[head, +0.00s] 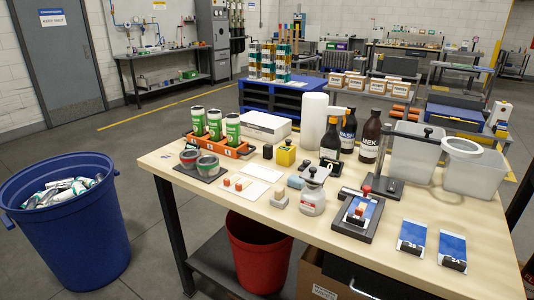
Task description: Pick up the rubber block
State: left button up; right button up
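Several small blocks lie on the wooden table (380,228) in the head view, and I cannot tell for sure which is the rubber block. A blue-grey block (295,182) lies near the middle, left of a grey dispenser bottle (312,196). A pale beige block (280,197) stands just in front of it. Small orange-red blocks (237,184) rest on a white card. A black block (267,151) stands next to a yellow block (285,156) farther back. Neither of my grippers is in view, and nothing is seen holding any block.
Dark bottles (369,138) and a white roll (313,122) stand at the back. An orange rack (230,149) holds green-white cans. A printing fixture (358,217) and blue plates (411,238) lie at front right. A blue bin (68,235) and red bin (258,255) stand on the floor.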

aim_at(268, 149)
jog(key=i+j, duration=0.5)
jog(key=j, duration=0.2)
jog(key=i+j+z, duration=0.2)
jog(key=j+z, duration=0.15)
jog(key=i+j+z, duration=0.2)
jog(key=j+z, duration=0.15)
